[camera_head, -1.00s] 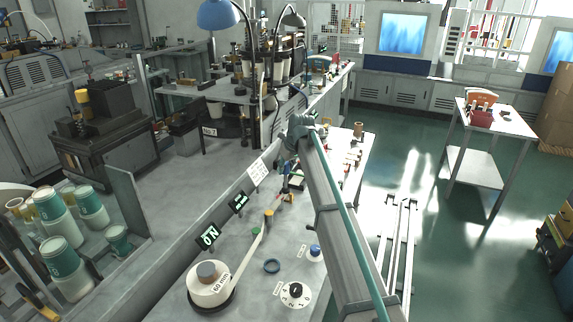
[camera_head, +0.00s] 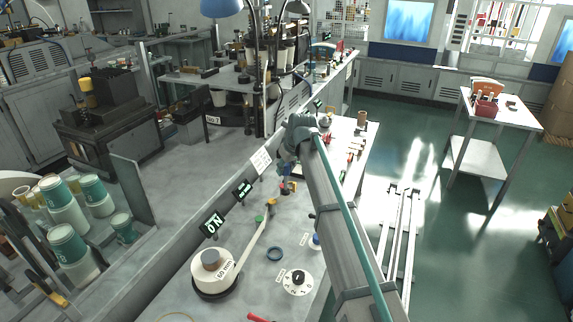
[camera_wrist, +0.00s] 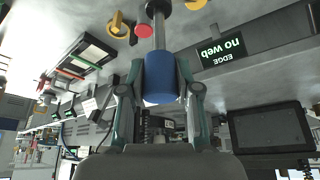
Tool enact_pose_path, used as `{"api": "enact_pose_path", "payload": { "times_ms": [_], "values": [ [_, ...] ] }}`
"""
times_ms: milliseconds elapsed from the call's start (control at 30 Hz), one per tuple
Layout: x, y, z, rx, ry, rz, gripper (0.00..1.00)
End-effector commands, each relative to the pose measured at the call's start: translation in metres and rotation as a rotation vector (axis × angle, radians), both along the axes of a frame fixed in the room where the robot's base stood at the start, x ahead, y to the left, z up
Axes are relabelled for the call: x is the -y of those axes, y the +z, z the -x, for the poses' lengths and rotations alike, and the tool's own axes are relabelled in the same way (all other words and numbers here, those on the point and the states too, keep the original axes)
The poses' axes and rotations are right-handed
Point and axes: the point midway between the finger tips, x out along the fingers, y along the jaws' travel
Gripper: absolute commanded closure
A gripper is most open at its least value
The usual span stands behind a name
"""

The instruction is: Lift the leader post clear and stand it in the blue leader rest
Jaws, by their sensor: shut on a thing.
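My gripper (camera_wrist: 160,95) is shut on the blue grip (camera_wrist: 160,76) of the leader post in the wrist view. The post's thin grey shaft (camera_wrist: 159,32) runs from the grip to a dark round piece at the picture's top edge; I cannot tell if that end is clear of its seat. In the head view my gripper (camera_head: 287,172) is over the far part of the grey bench, small and partly hidden by my arm. A blue ring, apparently the leader rest (camera_head: 275,254), lies on the bench nearer the camera, with nothing standing in it.
A white roll (camera_head: 212,268) sends a pale strip (camera_head: 252,246) to an orange-topped post (camera_head: 271,202). A white dial (camera_head: 298,282) and a blue knob (camera_head: 316,240) stand near the ring. A signed low wall (camera_head: 213,223) edges the bench. A red knob (camera_wrist: 141,30) is close to the shaft.

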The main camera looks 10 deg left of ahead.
Motion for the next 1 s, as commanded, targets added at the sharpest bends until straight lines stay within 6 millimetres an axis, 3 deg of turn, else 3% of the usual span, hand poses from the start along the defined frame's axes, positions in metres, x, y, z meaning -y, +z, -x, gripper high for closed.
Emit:
{"api": "enact_pose_path", "payload": {
  "times_ms": [1000],
  "values": [
    [0.008,0.001,0.082,0.001,0.0,-0.001,1.0]
  ]
}}
